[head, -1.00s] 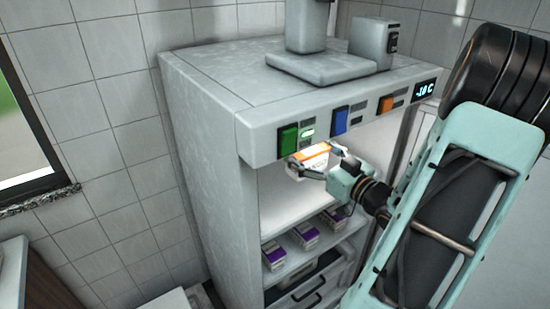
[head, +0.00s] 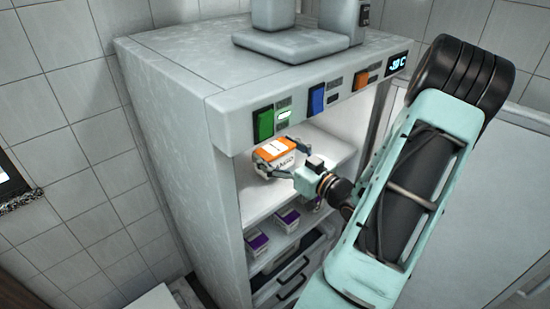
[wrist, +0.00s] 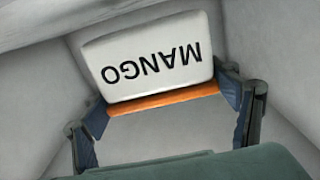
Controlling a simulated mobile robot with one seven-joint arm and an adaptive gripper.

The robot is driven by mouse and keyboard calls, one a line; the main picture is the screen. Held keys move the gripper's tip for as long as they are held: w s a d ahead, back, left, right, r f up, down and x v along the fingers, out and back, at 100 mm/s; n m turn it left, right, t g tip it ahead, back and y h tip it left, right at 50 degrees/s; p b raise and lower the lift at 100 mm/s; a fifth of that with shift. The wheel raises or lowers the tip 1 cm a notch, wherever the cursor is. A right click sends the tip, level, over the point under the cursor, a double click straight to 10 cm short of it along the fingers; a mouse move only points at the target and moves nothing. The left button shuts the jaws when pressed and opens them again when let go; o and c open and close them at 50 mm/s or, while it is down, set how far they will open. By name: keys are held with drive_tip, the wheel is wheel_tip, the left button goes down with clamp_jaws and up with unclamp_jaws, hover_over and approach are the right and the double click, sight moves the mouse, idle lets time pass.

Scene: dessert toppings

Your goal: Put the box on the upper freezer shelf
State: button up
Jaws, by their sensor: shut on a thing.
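An orange-topped white box (head: 277,156) labelled MANGO is between the two fingers of my gripper (head: 283,166), which is shut on it. In the head view the box is at the mouth of the upper freezer shelf (head: 323,150), under the front panel. I cannot tell whether its base touches the shelf. In the wrist view the box (wrist: 150,58) shows its white face, with the lettering upside down and an orange edge along the bottom. One finger lies on each side of it.
The freezer (head: 165,75) has a front panel with a green button (head: 263,123), a blue one and an orange one close above the box. Several purple-and-white boxes (head: 287,217) stand on the shelf below. A handled drawer (head: 290,285) is lower down.

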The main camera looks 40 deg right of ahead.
drive_tip(key=shift+f, duration=1.25)
drive_tip(key=shift+f, duration=0.15)
drive_tip(key=o, duration=1.4)
drive_tip(key=shift+s+d, duration=0.1)
drive_tip(key=shift+s, duration=0.1)
drive_tip(key=s+b, duration=0.1)
drive_tip(key=s, duration=1)
drive_tip(key=shift+s+d, duration=0.25)
drive_tip(key=shift+d, duration=0.1)
drive_tip(key=shift+s, duration=0.1)
